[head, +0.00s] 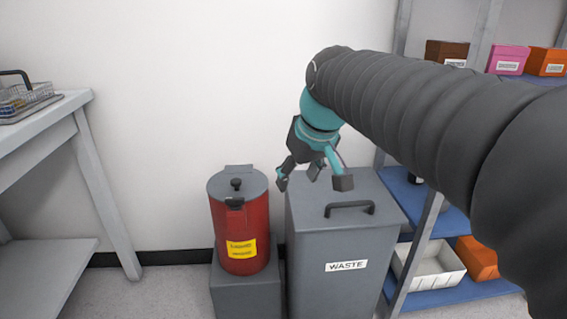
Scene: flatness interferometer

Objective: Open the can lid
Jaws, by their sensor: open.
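The red can (241,226) stands upright on a grey block, with a yellow label on its front.
The grey waste bin (329,250) with a black handle (349,208) stands right of the can. A shelf rack (440,290) with boxes and a white tray (430,272) is at the right. A grey table (65,108) holding a wire basket (24,98) is at the left. Floor is clear between table and can.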

